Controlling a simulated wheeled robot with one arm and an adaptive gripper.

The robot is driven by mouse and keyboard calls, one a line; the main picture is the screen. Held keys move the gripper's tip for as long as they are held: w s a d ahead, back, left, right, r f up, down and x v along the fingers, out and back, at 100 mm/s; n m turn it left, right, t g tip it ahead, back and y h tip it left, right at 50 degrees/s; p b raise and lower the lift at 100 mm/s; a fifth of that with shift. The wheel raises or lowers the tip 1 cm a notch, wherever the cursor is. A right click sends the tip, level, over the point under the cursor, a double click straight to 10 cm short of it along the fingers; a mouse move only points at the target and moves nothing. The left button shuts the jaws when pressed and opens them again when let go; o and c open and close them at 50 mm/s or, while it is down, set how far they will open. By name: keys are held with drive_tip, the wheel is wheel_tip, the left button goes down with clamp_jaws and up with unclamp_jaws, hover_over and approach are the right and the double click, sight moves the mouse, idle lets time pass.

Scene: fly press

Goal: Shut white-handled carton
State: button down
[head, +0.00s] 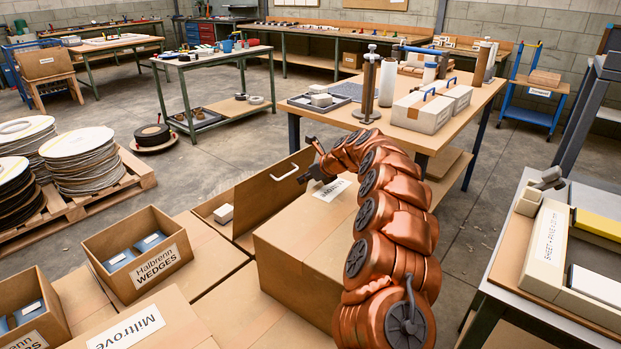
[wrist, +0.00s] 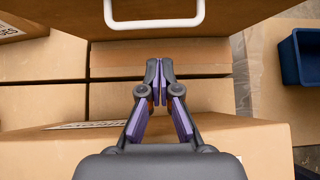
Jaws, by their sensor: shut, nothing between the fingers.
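The white-handled carton (head: 207,206) is low among the boxes in the head view. Its brown lid (head: 262,197) stands raised and tilted, with the white handle (head: 284,172) on the face toward me. A small white box (head: 223,214) shows in the opening. In the wrist view the handle (wrist: 153,23) crosses the lid at the top. My gripper (wrist: 158,62) is shut and empty, its fingertips just below the handle in the picture. In the head view my gripper (head: 308,174) is right of the handle; contact with the lid cannot be told.
A tall labelled box (head: 300,235) stands under my arm. An open Halbrenn wedges box (head: 140,260) stands at left, and a Miltrove box (head: 150,325) is nearer. A blue bin (wrist: 301,55) shows at right in the wrist view.

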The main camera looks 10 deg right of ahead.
sight(290, 174)
drive_tip(key=shift+w+a+r, duration=0.1)
drive_tip(key=shift+w+a, duration=0.4)
drive_tip(key=shift+w, duration=0.15)
drive_tip(key=shift+w+a, duration=0.45)
drive_tip(key=shift+w, duration=0.2)
drive_tip(key=shift+r, duration=0.1)
drive_tip(key=shift+w+a+r+p, duration=0.35)
drive_tip(key=shift+w+p, duration=0.05)
drive_tip(key=shift+p, duration=0.35)
drive_tip(key=shift+w, duration=0.15)
